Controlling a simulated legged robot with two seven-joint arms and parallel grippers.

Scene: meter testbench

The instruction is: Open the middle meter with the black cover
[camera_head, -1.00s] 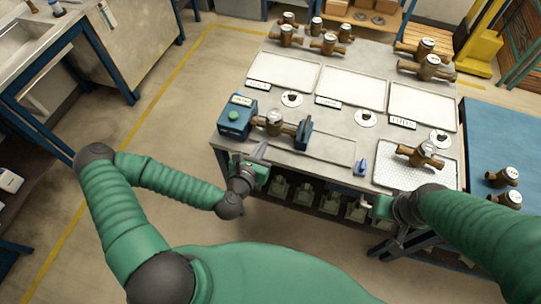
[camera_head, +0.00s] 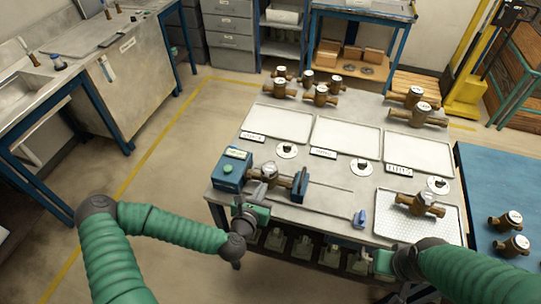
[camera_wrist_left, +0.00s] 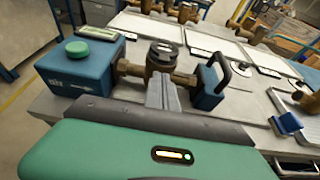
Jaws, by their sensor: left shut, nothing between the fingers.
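A brass meter (camera_head: 268,171) is held in the blue test fixture (camera_head: 232,168) near the bench's front left. In the left wrist view this meter (camera_wrist_left: 163,55) stands upright with a dark round cap raised on top. My left gripper (camera_head: 261,190) is shut and empty, just in front of the meter. In the left wrist view its fingers (camera_wrist_left: 163,92) overlap the lower front of the meter body; whether they touch it I cannot tell. My right gripper (camera_head: 383,263) is low at the bench's front right, its fingers not clear.
A blue clamp block with a black handle (camera_wrist_left: 212,80) closes the meter's right side. Another meter (camera_head: 420,204) lies on a white perforated tray (camera_head: 400,228). Several brass meters (camera_head: 320,95) stand at the back. A small blue item (camera_head: 359,217) sits at the front edge.

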